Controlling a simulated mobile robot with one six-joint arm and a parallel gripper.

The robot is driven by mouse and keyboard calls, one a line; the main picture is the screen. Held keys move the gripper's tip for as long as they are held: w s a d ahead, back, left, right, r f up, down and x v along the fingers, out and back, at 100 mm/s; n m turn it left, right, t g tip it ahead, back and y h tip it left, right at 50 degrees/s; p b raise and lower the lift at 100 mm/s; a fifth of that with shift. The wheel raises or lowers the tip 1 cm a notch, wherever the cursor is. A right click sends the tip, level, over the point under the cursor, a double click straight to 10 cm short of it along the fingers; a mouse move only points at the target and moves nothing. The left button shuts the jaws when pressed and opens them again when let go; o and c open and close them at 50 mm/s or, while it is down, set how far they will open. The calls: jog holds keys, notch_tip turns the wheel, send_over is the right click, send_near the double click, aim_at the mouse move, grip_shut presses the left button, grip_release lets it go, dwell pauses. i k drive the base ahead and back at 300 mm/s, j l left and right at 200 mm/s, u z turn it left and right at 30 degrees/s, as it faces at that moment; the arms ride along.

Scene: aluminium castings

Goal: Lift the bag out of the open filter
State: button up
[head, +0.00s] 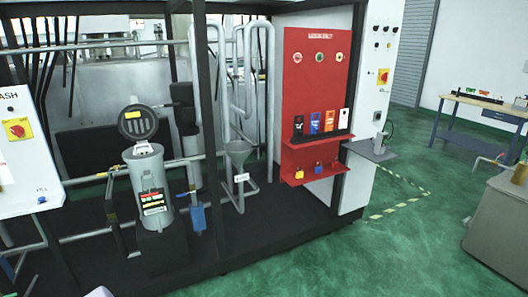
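The open filter (147,186) is a grey upright cylinder with coloured labels on its front, left of the middle in the head view. Its round dark lid (137,123) is tipped up behind the opening and carries a yellow label. A pale top shows at the mouth of the filter, but I cannot clearly tell the bag from the rim at this size. The inside of the filter is hidden. My gripper is not in view.
Pipes and dark frame posts surround the filter. A red lockout board (315,80) holds padlocks and tags. A small grey shelf (369,150) juts out beside it. Green floor (350,245) is clear in front.

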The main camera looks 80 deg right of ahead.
aim_at(143, 151)
jog(key=z, duration=1.55)
jog(key=i+l+u, duration=0.35)
jog(key=i, duration=0.6)
jog(key=i+l+u, duration=0.3)
jog(key=i+l, duration=0.4)
jog(key=i, duration=0.15)
jog(key=i+l+u, duration=0.35)
jog(key=i+l, duration=0.45)
